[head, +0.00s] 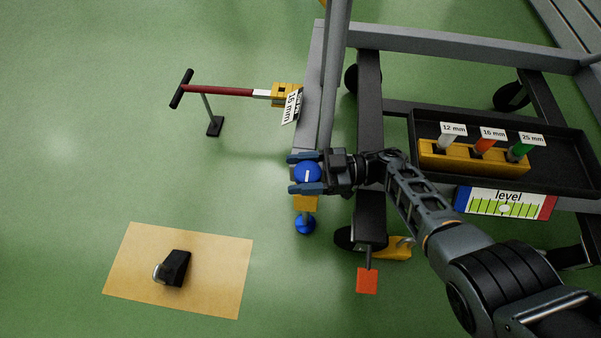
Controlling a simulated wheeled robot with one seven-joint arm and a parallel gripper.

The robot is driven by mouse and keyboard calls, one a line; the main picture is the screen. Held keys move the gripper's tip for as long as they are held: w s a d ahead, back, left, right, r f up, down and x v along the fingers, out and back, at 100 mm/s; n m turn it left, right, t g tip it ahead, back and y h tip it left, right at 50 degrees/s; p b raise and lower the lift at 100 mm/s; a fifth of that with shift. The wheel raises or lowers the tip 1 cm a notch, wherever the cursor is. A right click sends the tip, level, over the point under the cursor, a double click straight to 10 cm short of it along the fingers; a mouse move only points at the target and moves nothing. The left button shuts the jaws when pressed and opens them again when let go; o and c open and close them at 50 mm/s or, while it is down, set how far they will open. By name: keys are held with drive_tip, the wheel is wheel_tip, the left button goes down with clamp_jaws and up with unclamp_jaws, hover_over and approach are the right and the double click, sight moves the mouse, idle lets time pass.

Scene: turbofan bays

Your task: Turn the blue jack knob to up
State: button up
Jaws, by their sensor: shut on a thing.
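The blue jack knob (306,174) is round with a white mark on its face, at the left edge of the grey frame. My gripper (306,173) reaches in from the right and is shut on the knob, one finger on its far side and one on its near side. The white mark looks roughly upright in the picture. Below the knob are a yellow block (305,203) and a blue round foot (306,225) near the floor.
A red tow bar (220,91) with a black handle extends left from a yellow block. A black tray (570,170) at the right holds coloured pins in a yellow rack (470,160). A level gauge (505,203) hangs below it. A tan mat (215,265) with a black device lies lower left.

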sight(300, 171)
idle(0.4)
drive_tip(key=o, duration=1)
drive_tip(key=shift+a, duration=0.1)
drive_tip(key=shift+c, duration=0.2)
drive_tip(key=shift+r+p, duration=0.5)
drive_tip(key=shift+r, duration=0.05)
wheel_tip(300, 171, up, 4)
drive_tip(key=p, duration=0.3)
drive_tip(key=s+d+r+p, duration=0.2)
drive_tip(key=d+r+p, duration=0.4)
drive_tip(key=d, duration=0.5)
drive_tip(key=shift+s+d+p, duration=0.2)
drive_tip(key=shift+s+p, duration=0.2)
drive_tip(key=shift+p, duration=0.25)
